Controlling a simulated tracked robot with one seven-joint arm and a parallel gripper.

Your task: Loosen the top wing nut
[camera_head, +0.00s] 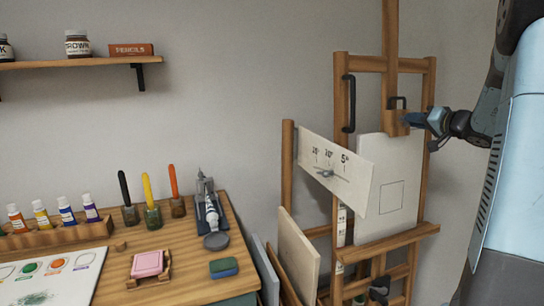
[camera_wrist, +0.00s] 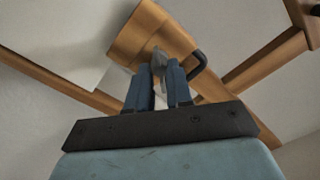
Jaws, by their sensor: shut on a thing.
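A wooden easel (camera_head: 429,95) stands at the right, with a central mast (camera_head: 390,35) and a wooden block (camera_head: 396,128) at the top of the canvas. My gripper (camera_head: 408,119) reaches in from the right at this block. In the wrist view, my gripper (camera_wrist: 159,73) has its two blue fingers close together around a small grey piece (camera_wrist: 159,58), which looks like the top wing nut, against the wooden block (camera_wrist: 138,35). The nut is hidden in the head view, and its turn angle is not clear.
A pale canvas (camera_head: 400,165) rests on the easel ledge (camera_head: 390,243), just below my gripper. A black handle (camera_head: 348,103) is on the left post. A tilted scale board (camera_head: 350,183) stands left of the canvas. A paint table (camera_head: 185,262) is at the left.

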